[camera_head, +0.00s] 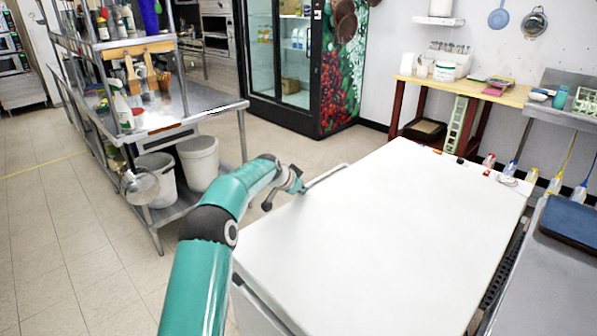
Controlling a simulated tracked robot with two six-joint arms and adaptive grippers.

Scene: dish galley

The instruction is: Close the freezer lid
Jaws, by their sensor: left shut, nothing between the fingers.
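The white freezer lid (390,235) spreads flat across the middle and right of the view. It looks level and covers the freezer top; I cannot tell whether its edge rests fully on the body below. A pale bar handle (326,175) sits at the lid's far left edge. My left gripper (287,187) is shut and empty at that left edge, beside the near end of the handle. I cannot tell if it touches the handle or lid. My teal left arm reaches up from the bottom. My right gripper is not in view.
A steel shelf unit (190,104) with white bins (198,162) stands at left. A glass-door fridge (290,60) stands behind. A wooden table (470,88) is at the back right, and a steel counter (545,275) runs along the freezer's right. Tiled floor at left is clear.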

